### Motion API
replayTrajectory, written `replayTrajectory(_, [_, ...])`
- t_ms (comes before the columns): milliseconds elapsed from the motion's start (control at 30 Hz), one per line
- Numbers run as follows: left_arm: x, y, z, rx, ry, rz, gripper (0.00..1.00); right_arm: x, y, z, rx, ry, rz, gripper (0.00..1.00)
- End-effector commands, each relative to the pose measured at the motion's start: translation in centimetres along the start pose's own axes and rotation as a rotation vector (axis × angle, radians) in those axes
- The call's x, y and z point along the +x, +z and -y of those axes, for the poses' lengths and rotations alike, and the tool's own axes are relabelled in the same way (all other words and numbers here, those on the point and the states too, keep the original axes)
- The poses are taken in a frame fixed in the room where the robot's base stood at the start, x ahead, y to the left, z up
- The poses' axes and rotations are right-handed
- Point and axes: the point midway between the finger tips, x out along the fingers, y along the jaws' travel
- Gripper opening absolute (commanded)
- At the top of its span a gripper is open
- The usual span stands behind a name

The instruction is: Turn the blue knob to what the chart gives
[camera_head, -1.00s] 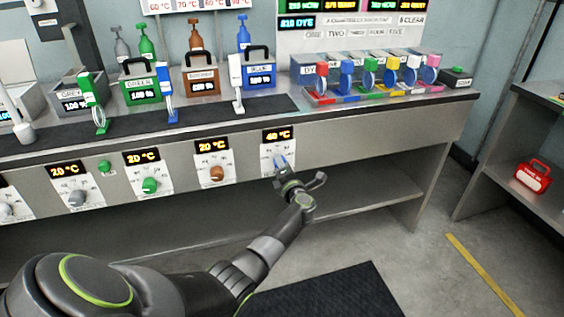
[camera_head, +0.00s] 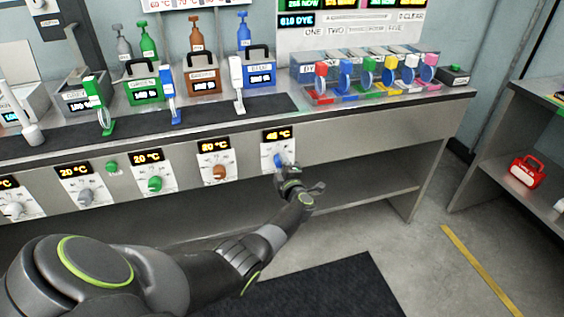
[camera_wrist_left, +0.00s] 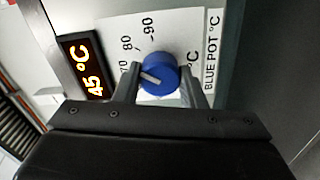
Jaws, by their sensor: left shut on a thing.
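The blue knob (camera_head: 278,161) is on the counter's front panel, below a display (camera_head: 277,135). In the left wrist view, the blue knob (camera_wrist_left: 158,72) has a white pointer line and a dial marked 70, 80 and 90, labelled BLUE POT °C. Its display (camera_wrist_left: 82,66) reads 45 °C. My left gripper (camera_head: 283,166) is shut on the knob, with one finger on each side in the wrist view (camera_wrist_left: 160,84). The chart (camera_head: 185,4) on the wall is cut off by the top edge; only a row of temperatures shows. My right gripper is out of view.
Brown (camera_head: 219,172), green (camera_head: 155,184) and grey (camera_head: 85,196) knobs sit to the left on the same panel. The blue pot (camera_head: 262,76) stands on the counter above. A lower shelf (camera_head: 350,195) runs beneath the panel; the floor to the right is open.

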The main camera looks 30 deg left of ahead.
Motion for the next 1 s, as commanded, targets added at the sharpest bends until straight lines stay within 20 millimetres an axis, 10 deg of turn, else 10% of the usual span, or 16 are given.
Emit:
replayTrajectory(667, [-0.12,0.07,0.23,0.068,-0.004,0.002,0.14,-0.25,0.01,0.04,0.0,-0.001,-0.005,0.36])
replayTrajectory(700, [-0.12,0.07,0.22,0.068,-0.004,0.002,0.38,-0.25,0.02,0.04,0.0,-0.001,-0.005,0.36])
replayTrajectory(1000, [-0.05,0.04,0.09,0.067,-0.001,0.001,0.59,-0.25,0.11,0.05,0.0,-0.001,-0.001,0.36])
